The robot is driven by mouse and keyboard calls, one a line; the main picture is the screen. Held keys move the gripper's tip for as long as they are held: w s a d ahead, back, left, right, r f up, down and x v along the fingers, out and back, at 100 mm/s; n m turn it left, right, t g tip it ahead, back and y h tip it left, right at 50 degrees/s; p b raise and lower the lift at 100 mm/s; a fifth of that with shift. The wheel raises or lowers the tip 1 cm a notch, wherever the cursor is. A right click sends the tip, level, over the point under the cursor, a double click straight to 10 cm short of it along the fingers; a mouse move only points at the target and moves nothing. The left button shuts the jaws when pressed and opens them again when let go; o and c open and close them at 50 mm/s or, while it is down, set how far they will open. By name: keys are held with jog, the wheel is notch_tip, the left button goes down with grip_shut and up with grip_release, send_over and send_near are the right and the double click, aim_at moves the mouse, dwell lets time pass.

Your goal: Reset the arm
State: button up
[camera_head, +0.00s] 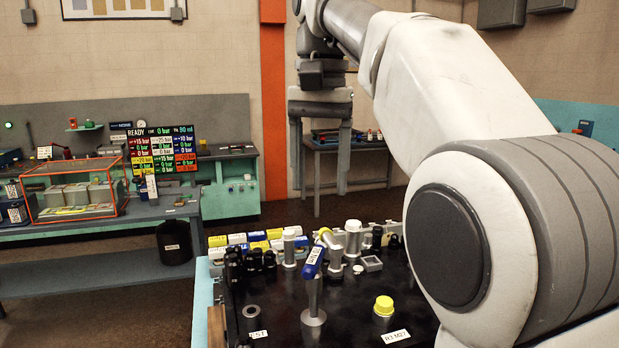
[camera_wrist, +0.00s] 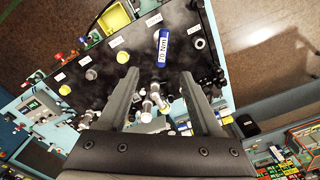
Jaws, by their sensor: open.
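My gripper (camera_head: 319,190) hangs pointing down, with its two fingers spread wide apart and nothing between them. In the head view it is above and beyond the black-topped bench (camera_head: 265,335), well clear of the things on it. In the wrist view my gripper (camera_wrist: 160,78) shows both fingers apart over the bench. The blue torque tool (camera_head: 314,261) with a white label rests tilted on a silver stand (camera_head: 314,316). It also shows in the wrist view (camera_wrist: 163,47), beyond the fingertips.
A row of fittings and yellow, white and blue boxes (camera_head: 257,237) lines the bench's far edge. A yellow cap (camera_head: 384,305) and a dark ring (camera_head: 251,311) sit nearer. A display board (camera_head: 163,150) and an orange-framed case (camera_head: 75,190) stand on the left workbench.

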jog(key=s+d+f+n+t, duration=0.1)
jog(key=s+d+f+t, duration=0.1)
jog(key=s+d+f, duration=0.4)
jog(key=s+d+f+n+t, duration=0.2)
jog(key=s+d+f, duration=0.3)
jog(key=s+f, duration=0.7)
notch_tip(320, 180, down, 4)
jog(key=shift+s+d+f+t, duration=0.1)
jog(key=shift+s+d+t, duration=0.1)
jog(key=shift+d+t, duration=0.35)
jog(key=shift+a, duration=0.15)
jog(key=shift+c, duration=0.2)
